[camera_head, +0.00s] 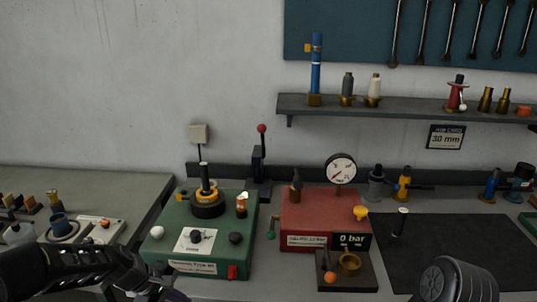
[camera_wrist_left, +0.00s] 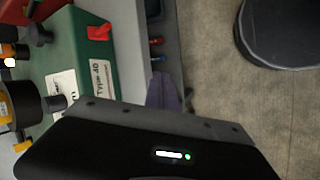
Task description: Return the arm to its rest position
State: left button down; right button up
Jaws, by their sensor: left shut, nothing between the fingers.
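My left arm comes in from the lower left in the head view, low over the bench front. Its gripper (camera_head: 172,294) is at the bottom edge, in front of the green box (camera_head: 185,252), and partly cut off by the frame. It is shut and holds nothing. In the left wrist view, the dark wrist housing fills the bottom, with a green light on it. The green box (camera_wrist_left: 60,62) shows at the left there, with its red switch and label. A dark ribbed part of my right arm shows at the lower right of the head view; its gripper is out of frame.
A red box (camera_head: 300,217) with a gauge (camera_head: 341,170) stands right of the green box. A black mat (camera_head: 460,250) covers the right of the bench. A wall shelf (camera_head: 400,108) holds several fittings. Small parts stand at the far left. Open floor (camera_wrist_left: 235,90) lies beside the bench.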

pick_arm(q)
jog(key=s+d+f+m+y+b, duration=0.1)
jog(key=s+d+f+m, duration=0.35)
jog(key=f, duration=0.55)
jog(key=s+d+f+m+y+b, duration=0.1)
jog(key=s+d+f+m, duration=0.2)
jog(key=s+f, duration=0.45)
jog(key=s+d+f+m+g, duration=0.1)
jog(key=s+d+f, duration=0.1)
jog(key=s, duration=0.3)
jog(key=s+d+f+m+g+b, duration=0.1)
jog(key=s+d+f, duration=0.2)
jog(key=s+f, duration=0.1)
jog(key=s+d+f+m+g+h+b, duration=0.1)
jog(key=s+d+f, duration=0.1)
jog(key=s+f, duration=0.2)
jog(key=s, duration=0.3)
jog(key=shift+d, duration=0.25)
